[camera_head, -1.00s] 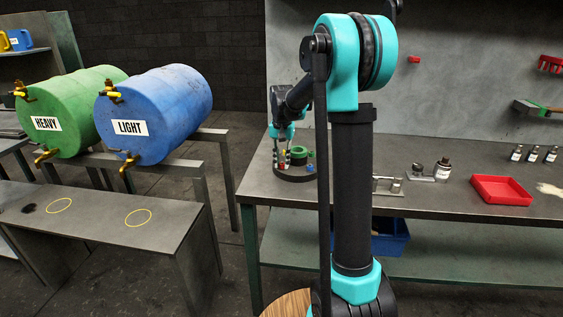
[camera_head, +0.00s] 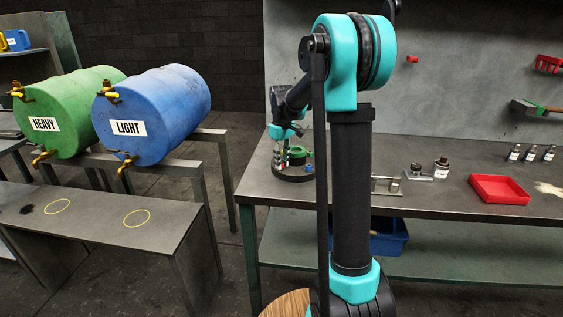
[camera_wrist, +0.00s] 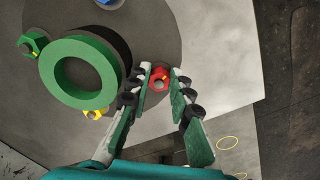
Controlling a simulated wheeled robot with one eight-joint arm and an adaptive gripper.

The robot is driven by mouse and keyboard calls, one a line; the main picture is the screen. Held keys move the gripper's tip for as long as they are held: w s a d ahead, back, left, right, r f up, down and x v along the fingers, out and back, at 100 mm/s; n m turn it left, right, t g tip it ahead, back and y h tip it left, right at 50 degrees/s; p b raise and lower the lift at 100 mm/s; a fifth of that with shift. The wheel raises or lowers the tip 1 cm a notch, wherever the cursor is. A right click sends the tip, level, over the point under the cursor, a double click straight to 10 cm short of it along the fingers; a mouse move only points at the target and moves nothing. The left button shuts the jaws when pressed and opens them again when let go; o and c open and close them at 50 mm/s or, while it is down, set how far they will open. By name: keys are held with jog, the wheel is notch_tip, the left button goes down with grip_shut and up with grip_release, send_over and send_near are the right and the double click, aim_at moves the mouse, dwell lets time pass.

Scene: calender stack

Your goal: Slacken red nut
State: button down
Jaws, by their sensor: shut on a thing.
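The red nut (camera_wrist: 159,79) sits on the dark round base (camera_wrist: 165,28) in the wrist view, near its edge. My gripper (camera_wrist: 160,80) reaches down over it with one finger on each side, and the jaws are shut on the nut. A thick green ring (camera_wrist: 48,70) stands on the base to the left of the nut. A yellow nut (camera_wrist: 95,113) and a green nut (camera_wrist: 32,42) are on the base around the ring. A small part of a blue nut shows at the top. In the head view my gripper (camera_head: 279,160) is at the round base (camera_head: 293,175), and the red nut is hard to make out.
The base stands near the left end of the workbench (camera_head: 430,200). A red tray (camera_head: 500,188), small bottles (camera_head: 531,154) and metal parts (camera_head: 417,172) lie to the right. Green and blue drums (camera_head: 165,110) stand on a rack at left.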

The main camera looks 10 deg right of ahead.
jog(key=n, duration=0.4)
jog(key=shift+d+n, duration=0.1)
jog(key=shift+n, duration=0.2)
jog(key=n, duration=0.4)
jog(key=shift+w+n, duration=0.15)
jog(key=shift+n, duration=0.15)
jog(key=n, duration=0.4)
jog(key=shift+w+n, duration=0.15)
jog(key=shift+n, duration=2.35)
jog(key=shift+w, duration=0.1)
jog(key=c, duration=1.4)
grip_release()
jog(key=shift+o, duration=0.2)
